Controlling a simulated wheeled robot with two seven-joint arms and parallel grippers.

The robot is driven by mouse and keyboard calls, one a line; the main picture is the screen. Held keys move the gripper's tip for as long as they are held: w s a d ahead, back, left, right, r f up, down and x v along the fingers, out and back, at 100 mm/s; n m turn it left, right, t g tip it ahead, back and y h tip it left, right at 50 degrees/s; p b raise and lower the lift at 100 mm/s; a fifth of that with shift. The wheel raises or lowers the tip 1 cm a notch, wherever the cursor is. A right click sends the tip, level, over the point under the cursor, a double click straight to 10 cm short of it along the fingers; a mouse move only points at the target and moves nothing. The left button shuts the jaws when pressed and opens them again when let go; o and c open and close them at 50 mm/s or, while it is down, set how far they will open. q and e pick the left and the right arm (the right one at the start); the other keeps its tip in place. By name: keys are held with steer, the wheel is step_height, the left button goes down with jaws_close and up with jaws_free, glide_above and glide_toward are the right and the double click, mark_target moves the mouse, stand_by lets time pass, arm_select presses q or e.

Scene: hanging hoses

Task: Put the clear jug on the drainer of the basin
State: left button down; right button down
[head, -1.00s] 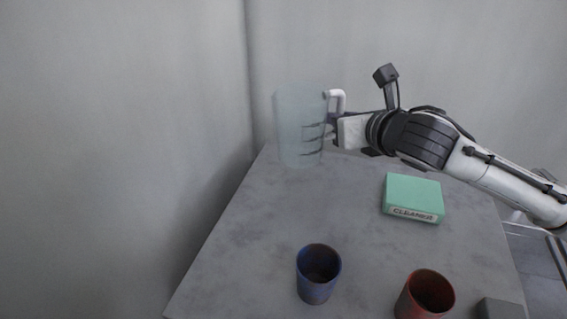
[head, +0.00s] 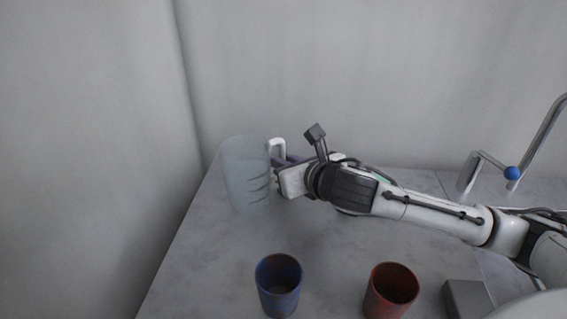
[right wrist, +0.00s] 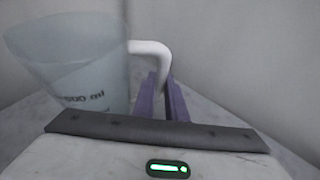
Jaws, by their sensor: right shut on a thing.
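The clear jug (head: 245,175), translucent with dark marks and a white handle, is at the back left of the worktop. It fills the left of the right wrist view (right wrist: 75,65). My right gripper (head: 279,172) is shut on its handle, the purple fingers (right wrist: 163,98) around the handle's lower part. The jug looks upright; whether its base touches the worktop is unclear. The tap (head: 540,140) stands at the right edge, behind my right arm. The basin and its drainer cannot be made out. My left gripper is not in view.
A blue cup (head: 278,287) and a red cup (head: 390,292) stand at the front of the worktop (head: 200,270). A grey block (head: 467,300) is right of them. My arm hides most of the green box (head: 383,180). A lever with a blue knob (head: 512,173) is by the tap.

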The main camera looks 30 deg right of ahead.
steer(key=shift+f, duration=0.1)
steer(key=c, duration=1.8)
jaws_free()
steer(key=shift+r, duration=0.2)
steer(key=p+v, duration=0.5)
steer(key=v, duration=0.7)
steer(key=shift+f, duration=0.1)
